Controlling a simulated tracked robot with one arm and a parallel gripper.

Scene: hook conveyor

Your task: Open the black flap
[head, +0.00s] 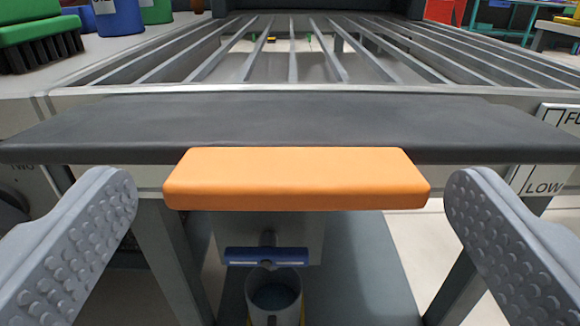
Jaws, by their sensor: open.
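The black flap (290,115) is a wide dark panel lying across the front of the slatted conveyor. It looks closed and roughly flat. An orange block-like handle (297,178) sits at the middle of its front edge. My gripper (290,200) is open, with one grey studded finger on each side of the orange handle. Clear gaps show between both fingers and the handle, and nothing is held.
Metal rails (293,50) run back behind the flap. A green brush (38,38) and a blue container (118,15) stand at the left. A blue-handled part (266,257) and a cup-like container (273,292) are below the handle. A "LOW" sign (545,185) is at the right.

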